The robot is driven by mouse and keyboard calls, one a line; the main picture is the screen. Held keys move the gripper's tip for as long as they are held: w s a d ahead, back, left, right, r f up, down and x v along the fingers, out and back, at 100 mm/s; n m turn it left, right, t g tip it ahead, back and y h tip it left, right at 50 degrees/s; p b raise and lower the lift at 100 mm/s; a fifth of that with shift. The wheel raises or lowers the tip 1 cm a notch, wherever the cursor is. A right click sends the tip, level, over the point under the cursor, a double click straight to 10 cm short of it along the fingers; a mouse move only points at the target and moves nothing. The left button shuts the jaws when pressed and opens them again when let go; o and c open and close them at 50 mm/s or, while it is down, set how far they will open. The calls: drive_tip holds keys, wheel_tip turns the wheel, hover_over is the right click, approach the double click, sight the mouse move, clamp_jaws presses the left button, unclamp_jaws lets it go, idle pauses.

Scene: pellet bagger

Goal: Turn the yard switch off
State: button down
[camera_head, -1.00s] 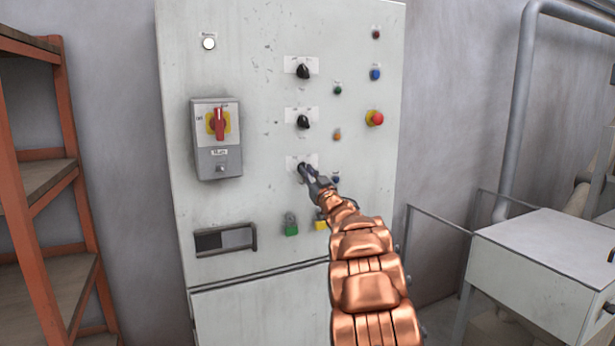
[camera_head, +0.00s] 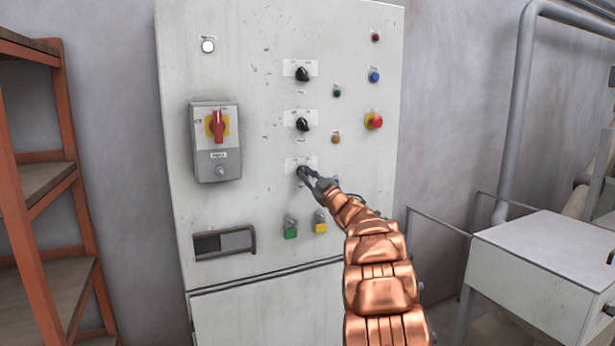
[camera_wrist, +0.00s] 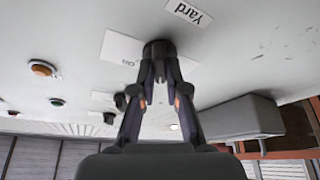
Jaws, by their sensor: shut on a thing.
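The yard switch is a black rotary knob (camera_wrist: 159,48) on a white plate, with a "Yard" label beside it in the wrist view. My gripper (camera_head: 303,173) is shut on this knob. In the wrist view both fingertips (camera_wrist: 160,72) press on opposite sides of it. I cannot tell which way the knob points.
Two more black knobs (camera_head: 302,74) (camera_head: 302,124) sit above. A red-handled isolator box (camera_head: 217,140) protrudes at left.

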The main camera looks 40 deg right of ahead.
drive_tip(key=c, duration=1.2)
unclamp_jaws()
drive_tip(key=shift+v, duration=5.95)
drive_tip(key=shift+a, duration=0.1)
